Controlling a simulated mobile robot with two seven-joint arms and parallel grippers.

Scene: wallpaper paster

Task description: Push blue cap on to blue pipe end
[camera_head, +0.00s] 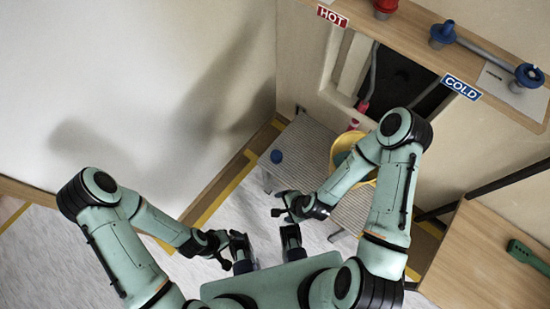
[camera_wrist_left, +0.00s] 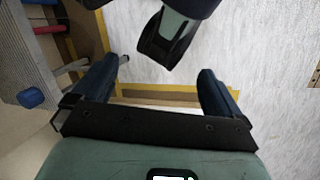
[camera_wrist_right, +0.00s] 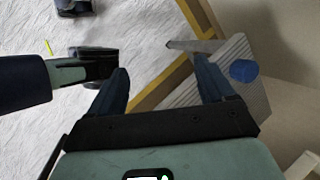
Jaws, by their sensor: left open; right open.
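The blue cap (camera_head: 276,157) lies on a grey ribbed step (camera_head: 300,135) near the wall. It also shows in the left wrist view (camera_wrist_left: 30,97) and the right wrist view (camera_wrist_right: 243,71). My right gripper (camera_head: 278,203) is open and empty, in front of the step and apart from the cap. My left gripper (camera_head: 230,250) is open and empty, lower and further left, over the floor. A pinkish-red pipe end (camera_head: 363,105) shows at the wall opening. I cannot make out the blue pipe end in the head view; my right arm covers part of that area.
A yellow bucket (camera_head: 345,143) stands by the step, partly behind my right arm. A wooden shelf (camera_head: 413,32) above carries red and blue valves (camera_head: 441,36), with HOT and COLD labels (camera_head: 461,87). A wooden table (camera_head: 490,250) stands at right. The floor at left is clear.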

